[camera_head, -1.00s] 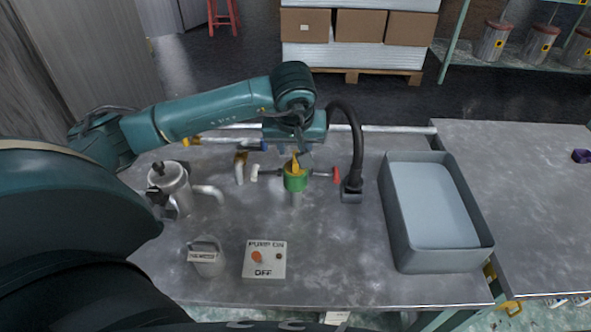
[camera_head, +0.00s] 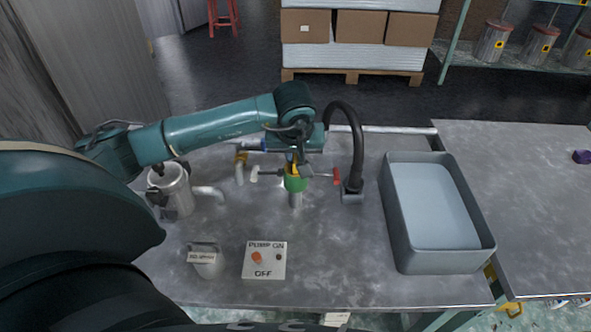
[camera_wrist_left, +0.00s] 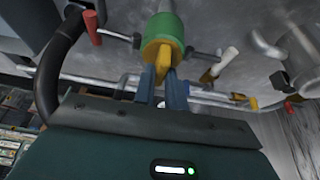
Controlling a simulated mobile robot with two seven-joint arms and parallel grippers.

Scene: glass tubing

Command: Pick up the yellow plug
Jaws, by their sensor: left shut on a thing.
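The yellow plug (camera_head: 295,170) sits upright in the top of a green collar (camera_head: 295,184) on a short metal pipe near the middle of the bench. My left gripper (camera_head: 298,160) is over it from above, its fingers shut around the plug. In the left wrist view, the blue fingers of my left gripper (camera_wrist_left: 163,84) stand on both sides of the yellow plug (camera_wrist_left: 162,62), next to the green collar (camera_wrist_left: 162,37). The plug still meets the collar. My right gripper is not in view.
A red-handled valve (camera_head: 336,176) and a black hose (camera_head: 357,150) stand close on the right. A grey tray (camera_head: 397,235) is farther right. A metal canister (camera_head: 176,190), a small can (camera_head: 206,262) and a pump switch box (camera_head: 264,268) are left and in front.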

